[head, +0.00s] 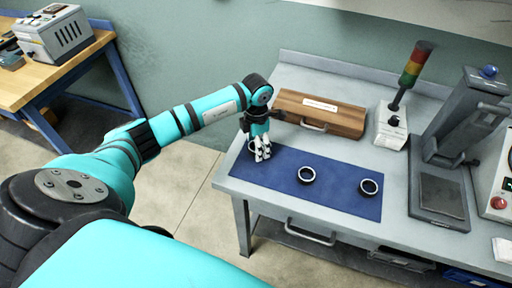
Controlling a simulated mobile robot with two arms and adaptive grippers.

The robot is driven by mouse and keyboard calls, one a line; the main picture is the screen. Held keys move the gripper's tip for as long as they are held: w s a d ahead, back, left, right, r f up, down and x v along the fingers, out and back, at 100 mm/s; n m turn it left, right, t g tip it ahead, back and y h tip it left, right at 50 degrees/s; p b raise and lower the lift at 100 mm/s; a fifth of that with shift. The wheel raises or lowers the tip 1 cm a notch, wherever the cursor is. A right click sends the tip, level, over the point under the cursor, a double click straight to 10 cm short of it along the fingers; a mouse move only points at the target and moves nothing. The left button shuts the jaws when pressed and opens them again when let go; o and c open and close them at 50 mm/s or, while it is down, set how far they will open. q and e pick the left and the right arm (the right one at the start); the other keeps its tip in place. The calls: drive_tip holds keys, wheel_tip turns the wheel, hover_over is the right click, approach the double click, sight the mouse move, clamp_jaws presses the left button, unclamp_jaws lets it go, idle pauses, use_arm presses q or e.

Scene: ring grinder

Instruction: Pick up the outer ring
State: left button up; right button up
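Two dark-and-white rings lie apart on the blue mat (335,203), one near its middle (307,183) and one toward its right end (369,194). My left gripper (263,156) points down over the left end of the mat. A small pale curved edge (250,147) shows at the left of its fingers and looks like part of another ring, mostly hidden by the gripper. I cannot tell whether the fingers are closed on it. Which ring is the outer ring is not clear at this size. My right gripper is not in view.
The mat lies on a grey workbench (395,228). A wooden case (345,120) stands behind it. A signal tower (412,70) and a lever press (445,190) stand to the right. A wooden table (90,60) with a grey box is at the far left.

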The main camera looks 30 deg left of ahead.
use_arm(q)
drive_tip(key=c, duration=1)
drive_tip(key=shift+c, duration=0.2)
